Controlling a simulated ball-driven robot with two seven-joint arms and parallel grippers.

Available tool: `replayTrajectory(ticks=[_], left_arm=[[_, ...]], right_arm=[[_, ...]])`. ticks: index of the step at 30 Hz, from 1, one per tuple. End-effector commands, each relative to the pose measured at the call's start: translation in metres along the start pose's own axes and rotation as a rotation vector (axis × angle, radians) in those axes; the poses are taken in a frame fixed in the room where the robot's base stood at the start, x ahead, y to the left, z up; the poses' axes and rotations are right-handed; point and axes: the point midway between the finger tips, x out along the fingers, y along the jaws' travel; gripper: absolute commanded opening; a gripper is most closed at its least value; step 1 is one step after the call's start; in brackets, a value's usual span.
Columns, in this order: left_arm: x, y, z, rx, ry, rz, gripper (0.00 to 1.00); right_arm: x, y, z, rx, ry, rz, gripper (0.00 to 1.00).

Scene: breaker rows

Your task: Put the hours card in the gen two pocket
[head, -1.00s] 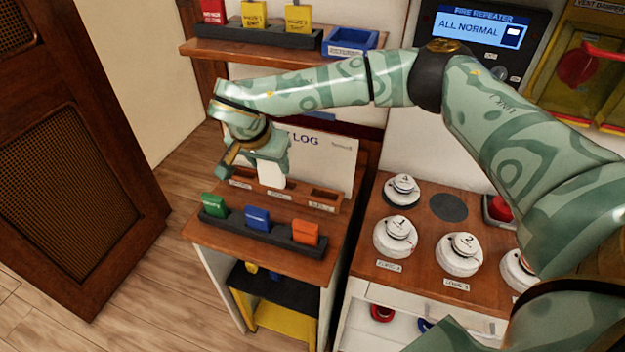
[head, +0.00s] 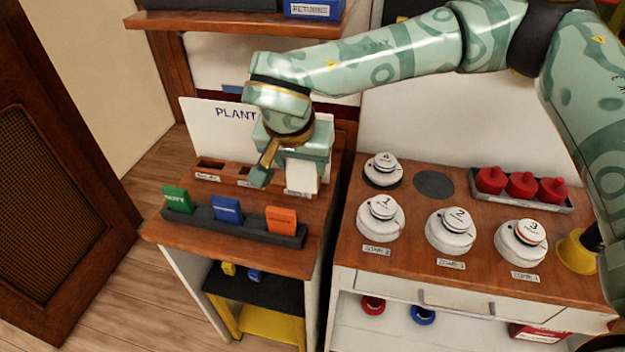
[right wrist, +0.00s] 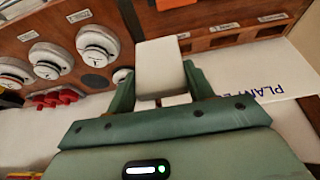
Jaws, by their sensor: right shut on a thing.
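The white hours card (head: 302,174) is in my right gripper (head: 290,170), which is shut on it. In the right wrist view the blank white card (right wrist: 160,66) stands out between the two fingers. The gripper is over the right end of a wooden pocket rack (head: 232,180) on the left cabinet. The left and middle pockets of the rack show empty; the right one is mostly hidden behind the gripper and card. I cannot read the pocket labels or tell whether the card touches the rack. My left gripper is not in view.
A dark holder (head: 204,221) with green, blue and orange cards stands in front of the rack. A white plant log board (head: 215,120) rises behind it. White detectors (head: 450,231) and a tray of red pieces (head: 520,186) occupy the right counter. A shelf (head: 230,20) hangs above.

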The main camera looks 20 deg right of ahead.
Motion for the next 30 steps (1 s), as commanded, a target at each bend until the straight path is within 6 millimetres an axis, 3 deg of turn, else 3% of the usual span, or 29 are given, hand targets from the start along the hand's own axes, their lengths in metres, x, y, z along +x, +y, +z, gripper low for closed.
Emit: replayTrajectory(ticks=[7,12,23,27,30], left_arm=[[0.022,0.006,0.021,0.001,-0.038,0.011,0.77],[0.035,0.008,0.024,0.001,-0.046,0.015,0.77],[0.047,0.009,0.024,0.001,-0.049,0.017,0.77],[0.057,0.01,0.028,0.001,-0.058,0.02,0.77],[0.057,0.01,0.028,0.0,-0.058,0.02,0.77]], right_arm=[[0.064,-0.022,-0.049,0.009,-0.005,0.005,0.26],[0.104,-0.032,-0.061,0.003,-0.005,0.004,0.26],[0.137,-0.038,-0.071,0.004,-0.003,0.003,0.26],[0.16,-0.037,-0.06,0.001,-0.005,0.004,0.26],[0.161,-0.038,-0.059,0.002,-0.002,0.002,0.26]])
